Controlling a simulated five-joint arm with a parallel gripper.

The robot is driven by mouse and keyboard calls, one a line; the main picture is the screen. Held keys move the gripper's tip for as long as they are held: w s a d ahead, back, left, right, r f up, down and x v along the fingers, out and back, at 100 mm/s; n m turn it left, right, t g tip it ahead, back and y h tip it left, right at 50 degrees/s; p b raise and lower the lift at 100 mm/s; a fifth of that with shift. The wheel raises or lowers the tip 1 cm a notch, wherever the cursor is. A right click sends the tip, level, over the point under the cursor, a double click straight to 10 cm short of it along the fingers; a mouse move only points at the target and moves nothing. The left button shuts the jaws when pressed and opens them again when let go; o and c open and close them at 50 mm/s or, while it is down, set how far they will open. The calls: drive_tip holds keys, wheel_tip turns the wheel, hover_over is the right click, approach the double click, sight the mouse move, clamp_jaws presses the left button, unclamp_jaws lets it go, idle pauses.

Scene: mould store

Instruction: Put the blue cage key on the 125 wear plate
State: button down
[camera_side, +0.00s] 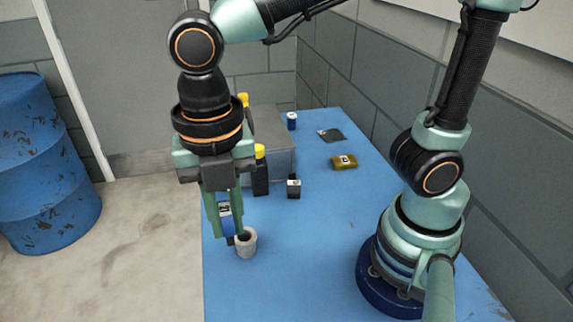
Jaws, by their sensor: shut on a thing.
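A dark flat plate (333,136) with a small pale mark lies at the far right of the table. A yellow-olive block (344,163) with a label lies in front of it. I cannot read a 125 on either, so the wear plate is uncertain.
A small black labelled block (293,189) and a black yellow-capped bottle (260,172) stand behind the gripper. A grey box (283,160) and a small blue can (291,121) stand further back. The table (310,240) is clear between the cup and my base.

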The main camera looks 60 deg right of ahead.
drive_tip(key=w+d+m, duration=0.5)
drive_tip(key=w+d, duration=0.4)
drive_tip(key=d, duration=0.2)
drive_tip(key=r+m, duration=0.2)
drive_tip(key=m, duration=1.2)
hover_over(345, 160)
wheel_tip(345, 160, down, 20)
drive_tip(key=shift+f, duration=0.1)
drive_tip(key=shift+f, duration=0.1)
drive_tip(key=c, duration=0.8)
unclamp_jaws()
